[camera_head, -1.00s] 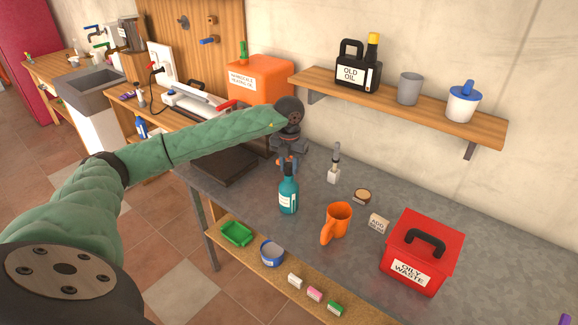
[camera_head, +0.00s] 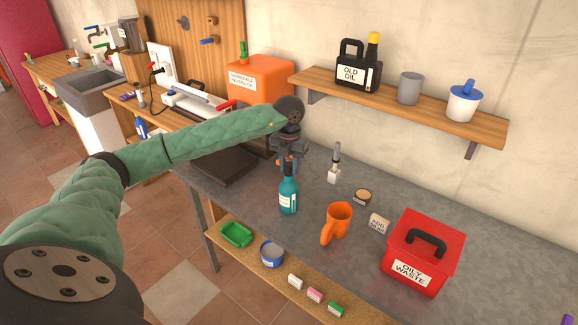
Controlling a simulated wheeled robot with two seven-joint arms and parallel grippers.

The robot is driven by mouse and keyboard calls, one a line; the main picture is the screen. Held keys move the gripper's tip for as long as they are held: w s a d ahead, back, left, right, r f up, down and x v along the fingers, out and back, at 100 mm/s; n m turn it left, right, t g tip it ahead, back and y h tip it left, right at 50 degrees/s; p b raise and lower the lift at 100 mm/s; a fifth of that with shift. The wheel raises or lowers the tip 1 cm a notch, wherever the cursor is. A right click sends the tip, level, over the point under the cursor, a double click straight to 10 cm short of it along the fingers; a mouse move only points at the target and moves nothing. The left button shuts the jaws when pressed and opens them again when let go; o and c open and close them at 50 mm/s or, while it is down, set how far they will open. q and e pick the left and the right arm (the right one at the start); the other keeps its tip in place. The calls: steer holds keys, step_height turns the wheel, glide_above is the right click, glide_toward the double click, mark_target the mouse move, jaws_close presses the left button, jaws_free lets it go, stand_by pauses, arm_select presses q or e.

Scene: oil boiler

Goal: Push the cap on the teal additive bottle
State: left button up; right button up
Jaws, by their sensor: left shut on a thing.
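The teal additive bottle (camera_head: 288,197) stands upright on the grey worktop and has a white label. My left gripper (camera_head: 288,164) is directly above it, pointing down at the bottle's dark neck. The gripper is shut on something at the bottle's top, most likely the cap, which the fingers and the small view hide. I cannot tell whether the cap is seated on the neck. My right gripper is not in view.
A white-bodied tool (camera_head: 334,170) stands behind the bottle. A wall shelf (camera_head: 420,105) hangs above.

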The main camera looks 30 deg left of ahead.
arm_select(q)
steer(key=shift+f+b, duration=0.2)
steer(key=shift+b, duration=0.4)
stand_by(1.3)
stand_by(0.3)
steer(key=o, duration=1)
steer(key=shift+o, duration=0.5)
steer(key=o, duration=0.4)
steer(key=shift+r, duration=0.15)
steer(key=shift+r+p, duration=1.05)
steer(key=shift+r, duration=2.3)
jaws_close()
